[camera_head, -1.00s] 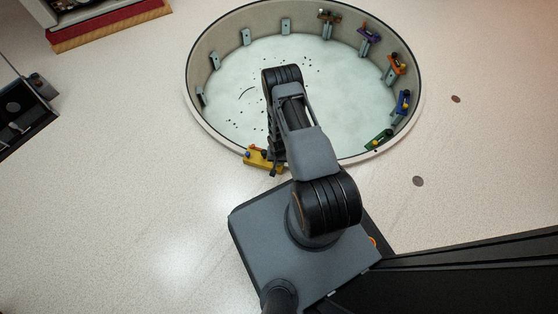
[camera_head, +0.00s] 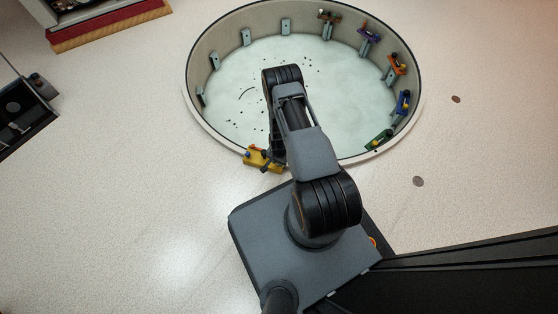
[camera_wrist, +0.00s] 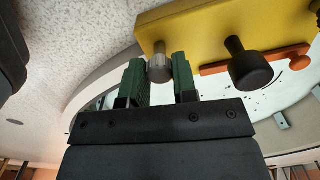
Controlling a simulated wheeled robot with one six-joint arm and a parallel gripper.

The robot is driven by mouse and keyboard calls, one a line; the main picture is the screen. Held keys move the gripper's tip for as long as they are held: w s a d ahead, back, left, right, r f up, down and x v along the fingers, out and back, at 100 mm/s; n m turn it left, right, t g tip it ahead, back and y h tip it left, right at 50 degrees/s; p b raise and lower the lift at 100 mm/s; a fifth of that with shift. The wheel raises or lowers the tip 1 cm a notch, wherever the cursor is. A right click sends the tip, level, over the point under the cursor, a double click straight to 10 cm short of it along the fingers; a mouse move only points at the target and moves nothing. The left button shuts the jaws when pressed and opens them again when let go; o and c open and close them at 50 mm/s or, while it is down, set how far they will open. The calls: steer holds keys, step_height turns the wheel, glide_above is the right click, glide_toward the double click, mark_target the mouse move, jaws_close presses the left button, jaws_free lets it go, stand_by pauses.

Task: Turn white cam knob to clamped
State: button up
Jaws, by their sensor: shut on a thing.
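A yellow clamp block (camera_wrist: 200,25) fills the upper right of the wrist view. The pale grey-white knob (camera_wrist: 160,65) sticks out from its near side. My gripper (camera_wrist: 159,76) has its two green ribbed fingers on either side of this knob and is shut on it. In the head view the yellow block (camera_head: 254,160) sits on the near rim of the round pit. My arm hides the knob there. The knob has no mark that I can read, so its turn angle is unclear.
A black knob (camera_wrist: 248,64) and an orange lever (camera_wrist: 285,60) with an orange-red end sit close to the right of my fingers. Other coloured clamps, such as a green one (camera_head: 378,140), line the pit's right wall (camera_head: 408,70). Open floor lies left.

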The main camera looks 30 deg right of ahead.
steer(key=m, duration=0.6)
steer(key=shift+m+p, duration=0.3)
steer(key=m, duration=0.6)
steer(key=shift+m, duration=0.4)
steer(key=o, duration=0.9)
steer(key=shift+r, duration=0.1)
step_height(320, 180, up, 14)
steer(key=p, duration=1.2)
